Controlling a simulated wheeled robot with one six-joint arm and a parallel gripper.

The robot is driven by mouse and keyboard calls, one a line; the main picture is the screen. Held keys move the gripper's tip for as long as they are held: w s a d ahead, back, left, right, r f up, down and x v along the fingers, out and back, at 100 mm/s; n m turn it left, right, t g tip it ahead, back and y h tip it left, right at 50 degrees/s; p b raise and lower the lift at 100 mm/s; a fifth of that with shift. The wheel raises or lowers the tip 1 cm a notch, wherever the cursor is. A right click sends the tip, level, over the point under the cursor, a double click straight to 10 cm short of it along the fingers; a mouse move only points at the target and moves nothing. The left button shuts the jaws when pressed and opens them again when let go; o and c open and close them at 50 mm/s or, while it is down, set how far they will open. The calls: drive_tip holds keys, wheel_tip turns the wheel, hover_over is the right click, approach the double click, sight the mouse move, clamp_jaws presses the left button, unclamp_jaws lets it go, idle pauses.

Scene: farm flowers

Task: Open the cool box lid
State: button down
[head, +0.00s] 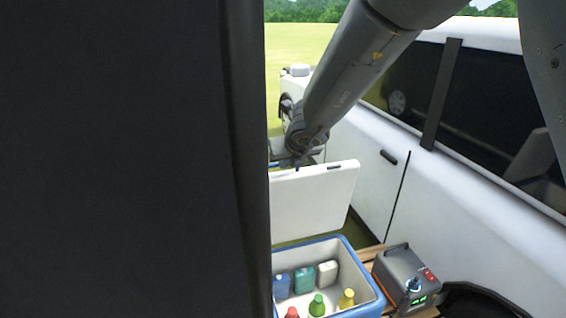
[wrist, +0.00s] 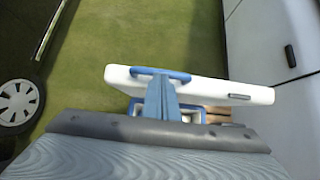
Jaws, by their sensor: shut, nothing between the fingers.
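The cool box (head: 362,262) has a blue rim and stands open at the bottom of the head view. Its white lid (head: 315,198) stands raised, nearly upright, behind the opening. In the wrist view the lid (wrist: 210,88) is seen from above, with a blue handle (wrist: 160,72) along its edge. My gripper (head: 297,167) is at the lid's upper edge, and its shut fingers also show in the wrist view (wrist: 160,86), close to the handle. Nothing shows between them. Whether they touch the lid I cannot tell.
Bottles with red, green (head: 317,306) and yellow (head: 347,300) tops and several small blocks sit in the box. A grey device (head: 405,272) with a green display stands right of it. A white vehicle (head: 470,200) closes off the right side. Grass (wrist: 130,50) lies beyond the lid.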

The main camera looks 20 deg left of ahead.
drive_tip(key=c, duration=2.5)
unclamp_jaws()
drive_tip(key=p+v, duration=0.2)
drive_tip(key=v, duration=0.5)
drive_tip(key=shift+p, duration=0.35)
drive_tip(key=o, duration=0.3)
drive_tip(key=shift+s+d+r, duration=0.1)
drive_tip(key=shift+s+r, duration=0.05)
drive_tip(key=shift+r, duration=0.15)
drive_tip(key=o, duration=0.4)
drive_tip(key=shift+s+n, duration=0.1)
drive_tip(key=shift+n, duration=0.2)
drive_tip(key=s+a+f+n+g+y+b, duration=0.1)
drive_tip(key=s+f+n+g+y+b, duration=0.2)
drive_tip(key=s+n+b, duration=0.7)
drive_tip(key=s+d+f+n+g+h+b, duration=0.25)
drive_tip(key=d+f+n+h+b, duration=0.4)
drive_tip(key=d, duration=0.65)
drive_tip(key=shift+n+t, duration=0.45)
drive_tip(key=shift+n, duration=0.1)
drive_tip(key=shift+s+p+x, duration=0.15)
drive_tip(key=shift+p+x, duration=0.25)
drive_tip(key=shift+x, duration=0.85)
drive_tip(key=shift+s+p+x, duration=0.2)
drive_tip(key=shift+p+x, duration=0.2)
drive_tip(key=shift+x, duration=0.8)
drive_tip(key=shift+s+p+x, duration=0.15)
drive_tip(key=shift+p+x, duration=0.25)
drive_tip(key=shift+x, duration=0.85)
